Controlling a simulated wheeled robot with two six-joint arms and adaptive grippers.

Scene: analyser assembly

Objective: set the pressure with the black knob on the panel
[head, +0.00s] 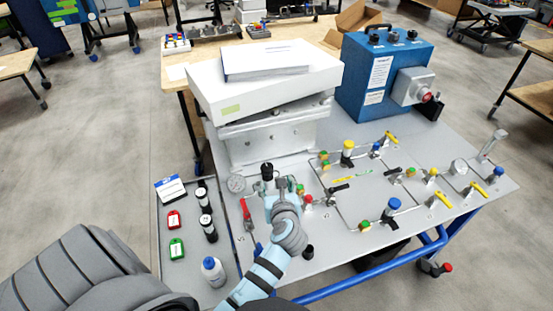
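The grey panel (340,240) lies flat on a table with a blue frame. A black knob (267,171) stands upright on it, just right of a round pressure gauge (236,183). Another black knob (308,252) sits near the front edge. My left gripper (277,190) is over the panel, right beside the upright black knob, at its near right side. Its grey wrist and light blue arm hide the panel below. I cannot tell whether the fingers touch the knob or how far they are open. My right gripper is not in view.
A red-handled valve (246,209) stands close left of my gripper. Pipes with coloured valves, including a blue knob (393,205), fill the panel's right. A white box (265,80) and a blue unit (385,75) stand behind. A tray (195,281) with bottles and tags lies left.

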